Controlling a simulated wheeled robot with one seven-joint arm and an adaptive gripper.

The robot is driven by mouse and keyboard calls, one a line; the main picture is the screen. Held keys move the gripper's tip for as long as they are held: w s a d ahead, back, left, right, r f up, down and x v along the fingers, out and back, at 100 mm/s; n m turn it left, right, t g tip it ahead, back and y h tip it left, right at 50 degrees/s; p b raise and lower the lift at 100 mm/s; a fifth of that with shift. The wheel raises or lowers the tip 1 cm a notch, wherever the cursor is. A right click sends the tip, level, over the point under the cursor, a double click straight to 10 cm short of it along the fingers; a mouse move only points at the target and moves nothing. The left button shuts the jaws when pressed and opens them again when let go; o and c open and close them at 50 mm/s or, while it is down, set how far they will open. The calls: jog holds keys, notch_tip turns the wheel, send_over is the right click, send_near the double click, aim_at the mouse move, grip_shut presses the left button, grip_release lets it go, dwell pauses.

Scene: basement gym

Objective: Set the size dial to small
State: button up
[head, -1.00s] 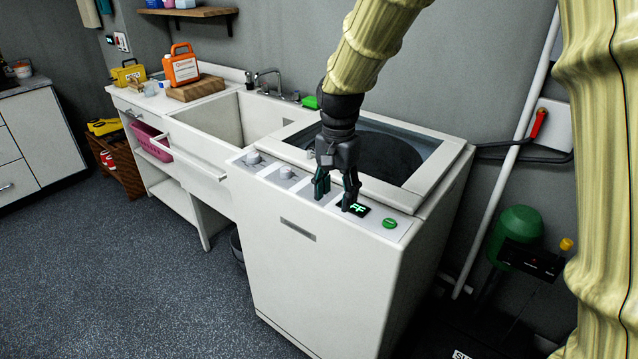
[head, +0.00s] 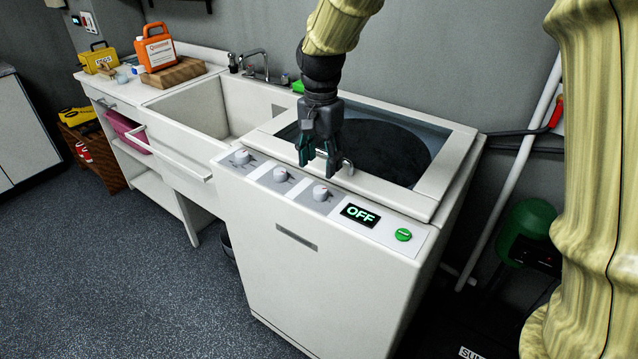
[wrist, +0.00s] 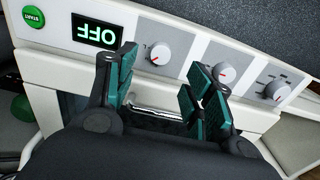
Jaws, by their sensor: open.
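Three round white dials stand in a row on the washer's front panel: left (head: 240,157), middle (head: 281,174) and right (head: 320,193). Their labels are too small to read, so I cannot tell which is the size dial. The wrist view shows the panel upside down, with the right dial (wrist: 158,53) between my fingers' directions, the middle dial (wrist: 222,73) partly behind a finger, and the left dial (wrist: 275,91) clear; each has a red pointer mark. My gripper (head: 319,165) is open and empty, above the panel just behind the right dial.
A display reading OFF (head: 360,215) and a green START button (head: 403,235) sit right of the dials. The washer's glass lid (head: 390,150) lies behind the panel. A sink (head: 190,112) adjoins on the left. The floor in front is clear.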

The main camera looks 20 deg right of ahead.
aim_at(320, 189)
notch_tip(320, 189, down, 8)
jog(key=shift+w+f, duration=0.15)
jog(key=shift+f, duration=0.05)
dwell(0.3)
jog(key=shift+p, duration=0.3)
jog(key=c, duration=1)
